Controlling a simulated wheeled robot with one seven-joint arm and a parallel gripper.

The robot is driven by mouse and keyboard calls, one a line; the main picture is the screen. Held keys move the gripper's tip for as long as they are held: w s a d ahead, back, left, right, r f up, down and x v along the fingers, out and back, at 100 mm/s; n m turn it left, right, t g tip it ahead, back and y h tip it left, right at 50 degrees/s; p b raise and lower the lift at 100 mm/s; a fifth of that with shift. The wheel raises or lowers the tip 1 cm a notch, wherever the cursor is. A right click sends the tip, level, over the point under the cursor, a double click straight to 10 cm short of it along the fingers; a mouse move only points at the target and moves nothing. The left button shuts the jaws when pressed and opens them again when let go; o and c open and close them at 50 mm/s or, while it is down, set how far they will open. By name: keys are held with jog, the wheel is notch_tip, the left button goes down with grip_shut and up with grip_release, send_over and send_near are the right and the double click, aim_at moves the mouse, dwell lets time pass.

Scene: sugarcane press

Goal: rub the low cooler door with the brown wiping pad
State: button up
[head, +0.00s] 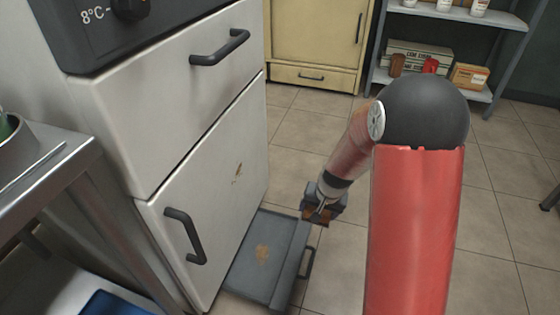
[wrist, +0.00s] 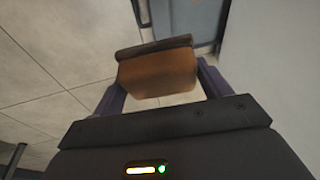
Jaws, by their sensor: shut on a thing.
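The low cooler door (head: 215,200) is a white panel with a dark vertical handle (head: 185,237) at its left. A small brown stain (head: 238,173) marks its upper right part. In the wrist view the door is probably the pale surface (wrist: 285,70) at the right. My gripper (head: 318,212) is shut on the brown wiping pad (wrist: 157,73), which spans between the fingers. In the head view the pad (head: 315,216) is small and partly hidden by the gripper. The pad is to the right of the door, apart from it.
A low grey drawer or tray (head: 268,290) with a brown stain and a handle sticks out at floor level below the door. A white drawer (head: 175,85) sits above the door. A metal table (head: 50,165) stands at left. Tiled floor (head: 400,290) is open to the right.

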aim_at(309, 208)
jog(key=a+m+y, duration=0.1)
jog(key=a, duration=0.1)
jog(key=a+f+m+g+y, duration=0.1)
jog(key=a+m+y, duration=0.1)
jog(key=w+a+r+m+t+y+b, duration=0.1)
jog(key=w+a+r+m+t+y, duration=0.5)
jog(key=w+a+m, duration=0.4)
jog(key=shift+w+a+r+t+y, duration=0.3)
jog(key=shift+w+a+r+y, duration=0.65)
jog(key=shift+w+r, duration=0.15)
jog(key=shift+w+a+b, duration=0.3)
jog(key=shift+a+b, duration=0.4)
jog(key=shift+a, duration=0.2)
